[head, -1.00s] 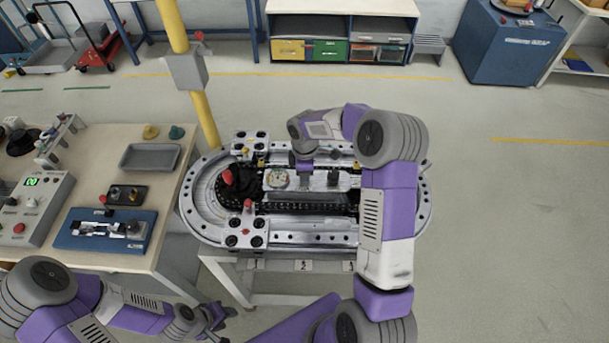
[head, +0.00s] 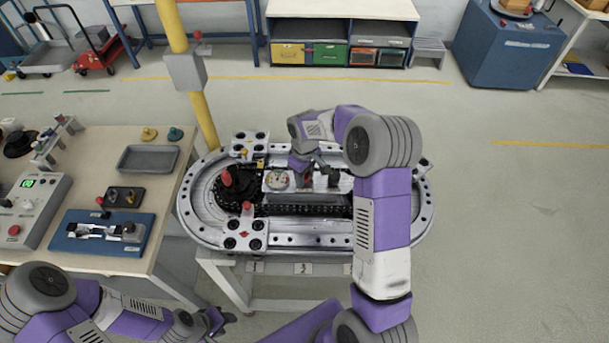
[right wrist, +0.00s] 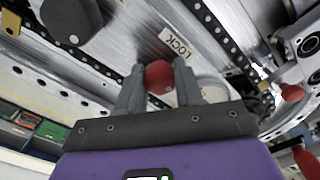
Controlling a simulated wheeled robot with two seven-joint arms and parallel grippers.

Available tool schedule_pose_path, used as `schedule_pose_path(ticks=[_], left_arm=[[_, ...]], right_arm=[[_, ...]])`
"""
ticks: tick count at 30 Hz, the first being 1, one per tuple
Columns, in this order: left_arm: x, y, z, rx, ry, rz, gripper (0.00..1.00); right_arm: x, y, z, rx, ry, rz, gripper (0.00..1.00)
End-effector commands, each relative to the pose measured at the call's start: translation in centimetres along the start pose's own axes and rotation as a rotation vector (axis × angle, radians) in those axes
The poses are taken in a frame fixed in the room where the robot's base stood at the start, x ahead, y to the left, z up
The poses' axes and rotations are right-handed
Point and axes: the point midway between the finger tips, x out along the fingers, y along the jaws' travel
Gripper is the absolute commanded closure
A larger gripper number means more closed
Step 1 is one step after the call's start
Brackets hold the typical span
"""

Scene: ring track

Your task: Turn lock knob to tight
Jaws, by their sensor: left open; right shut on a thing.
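The lock knob, a small red knob (right wrist: 159,77), sits beside a LOCK label (right wrist: 174,42) on a metal plate in the right wrist view. My right gripper (right wrist: 158,78) has its two grey fingers on either side of the knob, shut on it. In the head view my right gripper (head: 304,170) reaches down onto the plate in the middle of the ring track (head: 300,237) and largely hides the knob. My left gripper (head: 217,320) is open and empty, low in the picture, away from the track. I cannot read the knob's turn position.
A dark knob (head: 333,178) stands right of my right gripper, and a pale round dial (head: 278,180) left of it. Red-topped parts (head: 227,178) stand at the track's left side. A workbench (head: 100,180) with a control box stands at left. Open floor lies right of the track.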

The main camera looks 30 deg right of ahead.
Motion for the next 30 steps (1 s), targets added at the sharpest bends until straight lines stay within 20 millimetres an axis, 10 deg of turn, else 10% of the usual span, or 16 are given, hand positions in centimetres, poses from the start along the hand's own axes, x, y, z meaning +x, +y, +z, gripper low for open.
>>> schedule_pose_path(ticks=[17,18,21,30], left_arm=[[0.04,-0.02,0.00,0.000,0.000,0.000,0.57],[0.04,-0.02,0.00,0.000,0.000,0.000,0.57],[0.04,-0.02,0.00,0.000,0.000,0.000,0.57],[0.04,-0.02,0.00,0.000,0.000,0.000,0.57]], right_arm=[[-0.11,0.05,-0.04,0.029,0.001,0.001,0.95],[-0.11,0.05,-0.04,0.029,0.002,0.001,0.58],[-0.10,0.04,-0.03,0.028,0.001,0.001,0.43],[-0.10,0.01,-0.02,0.028,0.001,0.001,0.39]])
